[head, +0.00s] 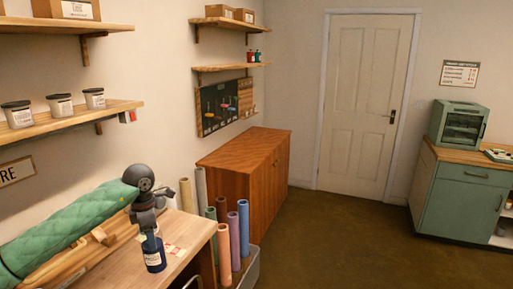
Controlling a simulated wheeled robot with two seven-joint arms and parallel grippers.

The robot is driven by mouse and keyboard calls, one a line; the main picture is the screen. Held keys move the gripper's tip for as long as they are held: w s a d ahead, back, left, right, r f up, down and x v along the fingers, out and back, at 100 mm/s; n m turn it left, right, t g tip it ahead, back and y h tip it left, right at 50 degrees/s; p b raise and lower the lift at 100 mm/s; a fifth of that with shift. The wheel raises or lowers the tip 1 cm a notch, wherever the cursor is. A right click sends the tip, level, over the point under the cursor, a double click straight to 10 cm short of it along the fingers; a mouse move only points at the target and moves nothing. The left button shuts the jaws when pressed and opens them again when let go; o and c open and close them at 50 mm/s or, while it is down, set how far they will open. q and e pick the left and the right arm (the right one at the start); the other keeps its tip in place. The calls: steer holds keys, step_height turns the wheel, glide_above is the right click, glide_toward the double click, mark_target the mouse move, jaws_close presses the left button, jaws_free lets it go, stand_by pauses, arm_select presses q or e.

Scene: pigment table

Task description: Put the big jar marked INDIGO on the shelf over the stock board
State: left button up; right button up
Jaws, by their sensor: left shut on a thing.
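My left gripper (149,228) points down and is shut on the top of a dark blue jar (154,258) with a pale label, too small to read. The jar is upright at the right end of the wooden table (186,232); I cannot tell whether it touches the tabletop. A dark board (217,108) with coloured items hangs on the back left wall. A shelf (228,67) above it carries small red and green bottles near its right end. I cannot read which board is the stock board. My right gripper is not in view.
A nearer left shelf (75,118) holds several pale, dark-lidded jars, with a sign (16,171) below. Coloured rolls (234,237) stand in a bin beside the table. A wooden cabinet (247,160) stands beyond. Open floor (340,240) lies to the right, before a green cabinet (460,205).

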mark_target(162, 243)
arm_select(q)
steer(key=m, duration=0.5)
steer(key=shift+s+d, duration=0.1)
steer(key=shift+d, duration=0.25)
steer(key=m, duration=0.4)
steer(key=shift+s+d+f+m, duration=0.2)
steer(key=shift+d+m, duration=0.1)
steer(key=shift+d, duration=0.1)
steer(key=m, duration=0.2)
steer(key=d+m, duration=0.1)
steer(key=m, duration=0.1)
steer(key=shift+s+d+f, duration=0.1)
steer(key=shift+s+f, duration=0.1)
steer(key=shift+s, duration=0.1)
steer(key=m, duration=0.1)
steer(key=d+m, duration=0.1)
steer(key=m, duration=0.1)
steer(key=s+m, duration=0.1)
steer(key=shift+d+f+m, duration=0.3)
steer(key=shift+d+f, duration=0.05)
steer(key=shift+f, duration=0.05)
steer(key=s+d+f+m, duration=0.4)
steer(key=d+m, duration=0.1)
steer(key=d, duration=0.2)
steer(key=shift+s+d+f, duration=0.25)
steer(key=shift+d, duration=0.05)
